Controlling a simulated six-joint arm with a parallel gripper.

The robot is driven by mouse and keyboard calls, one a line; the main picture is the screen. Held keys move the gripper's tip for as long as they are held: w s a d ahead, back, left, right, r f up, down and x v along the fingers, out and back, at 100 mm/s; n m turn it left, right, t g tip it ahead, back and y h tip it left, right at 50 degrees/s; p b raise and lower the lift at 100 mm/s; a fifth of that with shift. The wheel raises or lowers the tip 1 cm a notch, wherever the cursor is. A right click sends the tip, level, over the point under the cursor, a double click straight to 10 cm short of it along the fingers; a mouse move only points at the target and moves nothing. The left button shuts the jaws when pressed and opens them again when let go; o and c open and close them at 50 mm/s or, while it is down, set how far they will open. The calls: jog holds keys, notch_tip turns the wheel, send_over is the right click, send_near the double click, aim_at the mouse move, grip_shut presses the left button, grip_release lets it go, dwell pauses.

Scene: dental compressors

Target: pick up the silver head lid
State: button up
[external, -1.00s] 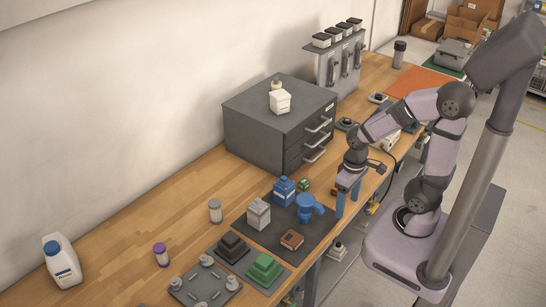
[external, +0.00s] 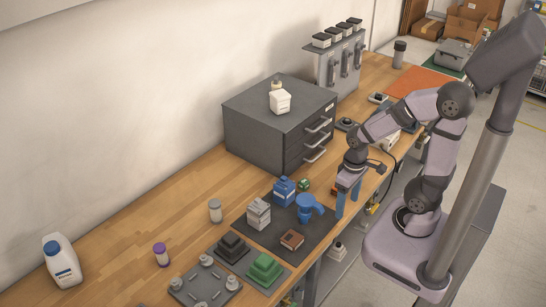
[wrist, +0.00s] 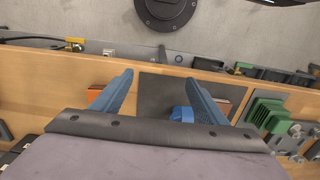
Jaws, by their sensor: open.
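A silver-grey ribbed block (external: 258,214) stands on the dark mat (external: 290,248) in the external view. It is the likeliest silver head lid, but I cannot tell a separate lid on it at this size. It is not clearly seen in the wrist view. My gripper (external: 348,198) is open and empty, pointing down at the bench's front edge, right of the blue valve-like part (external: 308,207) and well apart from the silver block.
A blue container (external: 284,190), a small green part (external: 305,184) and a brown block (external: 291,239) share the mat. Black and green stepped blocks (external: 264,269) stand in front. A grey drawer cabinet (external: 270,125) stands behind. The bench at left is mostly clear.

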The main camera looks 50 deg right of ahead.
jog(key=w+a+r+n+t+y+p, duration=0.25)
jog(key=w+a+r+n+t, duration=0.2)
jog(key=w+a, duration=0.4)
jog(key=m+t+h+b, duration=0.4)
jog(key=t+b, duration=0.5)
jog(key=b, duration=0.8)
send_near(258, 207)
jog(key=w, duration=0.1)
jog(key=w+d+y, duration=0.1)
jog(key=w, duration=0.1)
jog(key=shift+d+f+m+y, duration=0.2)
jog(key=shift+f+m+y, duration=0.05)
jog(key=shift+f, duration=0.05)
jog(key=shift+w, duration=0.1)
